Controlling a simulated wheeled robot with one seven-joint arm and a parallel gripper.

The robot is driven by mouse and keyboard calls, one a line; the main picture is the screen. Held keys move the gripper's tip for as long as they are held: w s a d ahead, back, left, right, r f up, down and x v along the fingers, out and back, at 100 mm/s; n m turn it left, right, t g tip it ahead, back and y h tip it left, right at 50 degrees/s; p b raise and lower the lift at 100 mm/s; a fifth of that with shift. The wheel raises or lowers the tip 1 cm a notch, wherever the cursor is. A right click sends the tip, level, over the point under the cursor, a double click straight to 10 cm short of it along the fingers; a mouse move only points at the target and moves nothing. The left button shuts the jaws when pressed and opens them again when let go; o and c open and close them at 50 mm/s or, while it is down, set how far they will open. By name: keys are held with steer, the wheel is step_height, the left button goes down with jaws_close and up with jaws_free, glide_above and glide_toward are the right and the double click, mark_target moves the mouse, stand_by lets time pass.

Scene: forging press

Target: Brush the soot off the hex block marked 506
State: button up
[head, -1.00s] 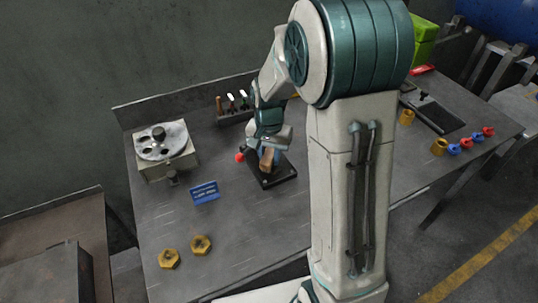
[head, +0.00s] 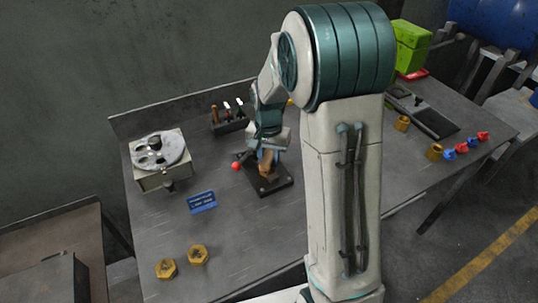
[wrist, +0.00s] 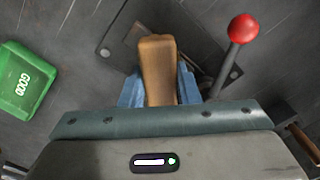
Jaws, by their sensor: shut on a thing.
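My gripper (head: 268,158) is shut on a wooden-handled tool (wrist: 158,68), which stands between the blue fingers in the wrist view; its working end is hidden. It is over a black fixture plate (head: 270,187) with a red-ball lever (head: 236,166); the red ball (wrist: 243,28) also shows in the wrist view. I cannot tell whether a block sits in the fixture or whether the tool touches anything. Two brass hex blocks (head: 165,269) (head: 197,254) lie at the table's front left; their marks are too small to read.
A disc stand (head: 160,152), a blue sign (head: 202,203) and a tool rack (head: 229,124) surround the fixture. A green container marked GOOD (wrist: 24,80) is at left in the wrist view. Brass rings (head: 402,123) and red and blue pieces (head: 462,147) lie at right.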

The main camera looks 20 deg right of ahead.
steer(key=shift+s+a, duration=0.3)
steer(key=shift+s, duration=0.15)
step_height(320, 180, up, 6)
steer(key=p, duration=0.4)
steer(key=shift+s+f, duration=0.1)
stand_by(0.6)
